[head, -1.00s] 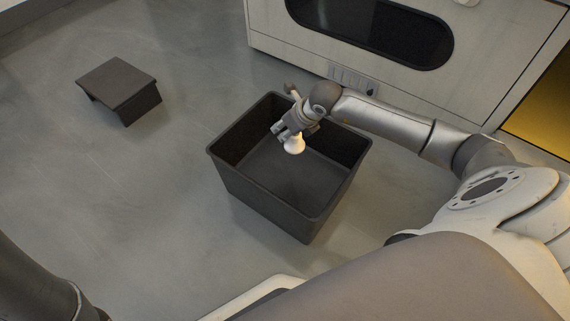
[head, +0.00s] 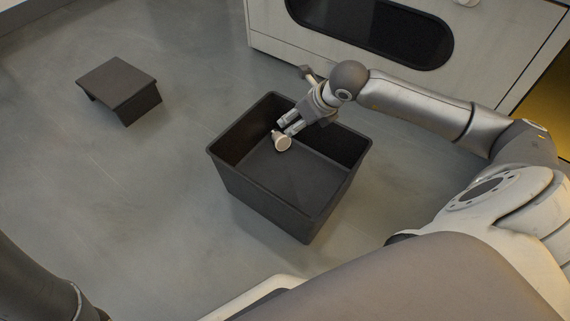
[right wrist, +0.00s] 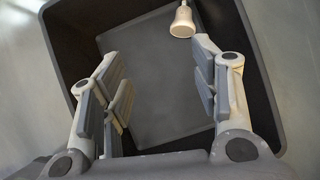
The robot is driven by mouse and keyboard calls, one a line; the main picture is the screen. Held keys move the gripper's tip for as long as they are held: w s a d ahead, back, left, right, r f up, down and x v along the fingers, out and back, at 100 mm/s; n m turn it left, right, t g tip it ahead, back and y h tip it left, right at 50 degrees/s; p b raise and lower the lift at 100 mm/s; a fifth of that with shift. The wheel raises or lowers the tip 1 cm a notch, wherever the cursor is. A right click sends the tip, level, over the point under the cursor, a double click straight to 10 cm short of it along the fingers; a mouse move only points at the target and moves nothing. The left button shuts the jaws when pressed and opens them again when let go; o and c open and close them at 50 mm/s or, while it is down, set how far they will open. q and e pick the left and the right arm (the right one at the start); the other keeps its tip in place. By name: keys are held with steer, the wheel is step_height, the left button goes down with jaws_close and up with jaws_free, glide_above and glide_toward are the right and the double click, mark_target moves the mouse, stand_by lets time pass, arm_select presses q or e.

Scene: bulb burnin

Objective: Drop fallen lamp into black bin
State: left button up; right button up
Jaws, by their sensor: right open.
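The black bin (head: 270,196) stands on the floor in the middle of the head view. The white lamp (head: 281,141) is inside the bin's outline, just beyond my right gripper's fingertips; I cannot tell whether it is falling or resting. It also shows in the right wrist view (right wrist: 183,20), apart from the fingers, near the top of the bin floor. My right gripper (head: 285,126) is over the bin, open and empty, and in the right wrist view its fingers (right wrist: 160,85) stand wide apart. My left gripper is out of view.
A small dark stool (head: 119,84) stands on the floor at the far left. A pale cabinet with a dark window (head: 380,30) stands behind the bin. The grey floor (head: 120,190) left of the bin is clear.

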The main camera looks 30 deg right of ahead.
steer(key=v, duration=0.3)
steer(key=shift+s+r, duration=0.25)
steer(key=shift+r, duration=0.05)
